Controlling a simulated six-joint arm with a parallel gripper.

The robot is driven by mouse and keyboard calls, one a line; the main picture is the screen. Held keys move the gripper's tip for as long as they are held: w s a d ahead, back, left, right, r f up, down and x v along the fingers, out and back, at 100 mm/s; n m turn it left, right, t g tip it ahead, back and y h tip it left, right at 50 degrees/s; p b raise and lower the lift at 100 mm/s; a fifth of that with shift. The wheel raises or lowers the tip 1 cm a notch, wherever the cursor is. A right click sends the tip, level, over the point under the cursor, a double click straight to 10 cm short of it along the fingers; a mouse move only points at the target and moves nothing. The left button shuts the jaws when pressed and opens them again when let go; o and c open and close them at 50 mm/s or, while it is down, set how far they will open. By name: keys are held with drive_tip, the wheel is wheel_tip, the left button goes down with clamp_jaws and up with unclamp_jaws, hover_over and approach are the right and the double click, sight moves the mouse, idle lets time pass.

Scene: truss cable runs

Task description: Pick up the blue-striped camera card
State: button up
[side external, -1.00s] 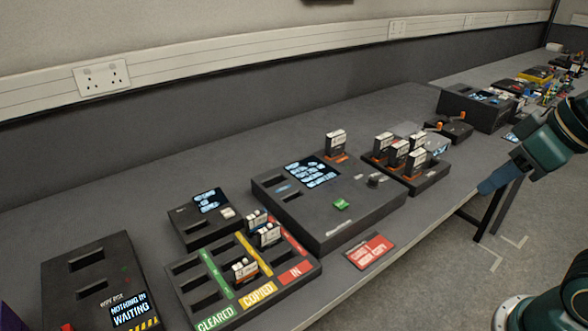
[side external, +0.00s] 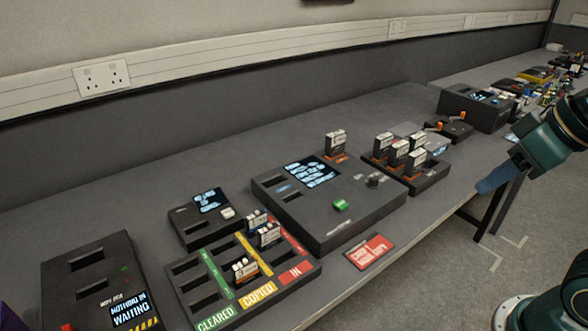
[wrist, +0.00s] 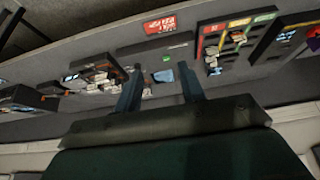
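The sorting tray (side external: 205,304) has rows labelled CLEARED, COPIED and IN, and several camera cards stand upright in it. The card at its back (side external: 256,219) seems to have a blue band, but it is too small to be sure. A second card (side external: 268,235) stands just in front of it, and a third (side external: 244,270), with orange at its base, stands nearer the front. My gripper (side external: 488,184) hangs at the right, off the table's front edge and well away from the tray. In the wrist view my gripper (wrist: 160,92) has its fingers wide apart with nothing held.
A large dark console (side external: 330,220) with a screen and green button stands right of the tray. A rack (side external: 432,180) with several orange-based cards is beyond it. A red sign (side external: 370,252) lies at the front edge. The wipe box (side external: 85,265) is at the far left.

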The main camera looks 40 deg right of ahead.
drive_tip(key=w+a+r+m+g, duration=0.1)
drive_tip(key=w+r+m, duration=0.1)
drive_tip(key=w, duration=0.3)
drive_tip(key=w+a+r+m, duration=0.2)
drive_tip(key=w, duration=0.4)
drive_tip(key=m+g, duration=0.5)
drive_tip(key=m, duration=0.9)
hover_over(256, 212)
wheel_tip(256, 212, down, 18)
drive_tip(key=shift+f, duration=4.4)
drive_tip(key=shift+f, duration=0.1)
drive_tip(key=shift+f, duration=2.5)
drive_tip(key=shift+c, duration=0.2)
clamp_jaws()
